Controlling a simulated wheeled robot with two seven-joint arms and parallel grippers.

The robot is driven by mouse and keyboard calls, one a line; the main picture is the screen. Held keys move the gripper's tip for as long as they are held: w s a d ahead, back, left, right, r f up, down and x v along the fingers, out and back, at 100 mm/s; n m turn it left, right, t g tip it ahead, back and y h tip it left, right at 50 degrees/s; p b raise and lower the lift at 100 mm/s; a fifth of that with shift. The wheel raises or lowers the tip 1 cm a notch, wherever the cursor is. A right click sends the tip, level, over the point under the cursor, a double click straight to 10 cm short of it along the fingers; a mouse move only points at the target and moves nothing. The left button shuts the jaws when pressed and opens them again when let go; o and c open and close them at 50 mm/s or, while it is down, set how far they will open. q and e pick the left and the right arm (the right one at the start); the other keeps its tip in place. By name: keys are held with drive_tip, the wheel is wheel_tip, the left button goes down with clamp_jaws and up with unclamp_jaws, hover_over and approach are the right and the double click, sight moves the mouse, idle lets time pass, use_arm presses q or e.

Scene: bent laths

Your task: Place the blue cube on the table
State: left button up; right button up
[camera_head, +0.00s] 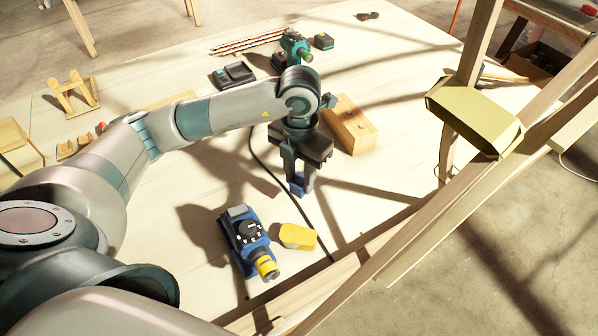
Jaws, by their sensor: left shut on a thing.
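The blue cube (297,187) is small and shows at the tips of my left gripper (299,181), which points down over the middle of the pale wooden table (385,210). My left gripper is shut on the cube, and its dark fingers hide part of it. I cannot tell whether the cube touches the tabletop or is a little above it. My right gripper is not in view.
A blue tool with a yellow tip (247,243) and a yellow block (297,236) lie nearer. A wooden block (349,125) stands just behind the gripper. A green drill (294,45) is farther back. Wooden beams (400,243) cross the right. A dark cable runs beside the gripper.

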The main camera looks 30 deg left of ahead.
sight(301, 177)
use_arm(q)
drive_tip(key=w, duration=0.1)
drive_tip(key=w+a+f+p, duration=0.1)
drive_tip(key=w+f, duration=0.1)
drive_tip(key=shift+w+a+f, duration=0.15)
drive_tip(key=shift+w+a, duration=0.15)
drive_tip(key=shift+w, duration=0.05)
drive_tip(key=shift+w+a+f, duration=0.15)
drive_tip(key=shift+w+f, duration=0.15)
drive_tip(key=shift+w, duration=0.05)
drive_tip(key=shift+p, duration=0.3)
drive_tip(key=shift+f, duration=0.3)
wheel_tip(301, 177, down, 2)
drive_tip(key=shift+s+p, duration=0.1)
drive_tip(key=shift+p, duration=0.8)
drive_tip(key=shift+f, duration=0.65)
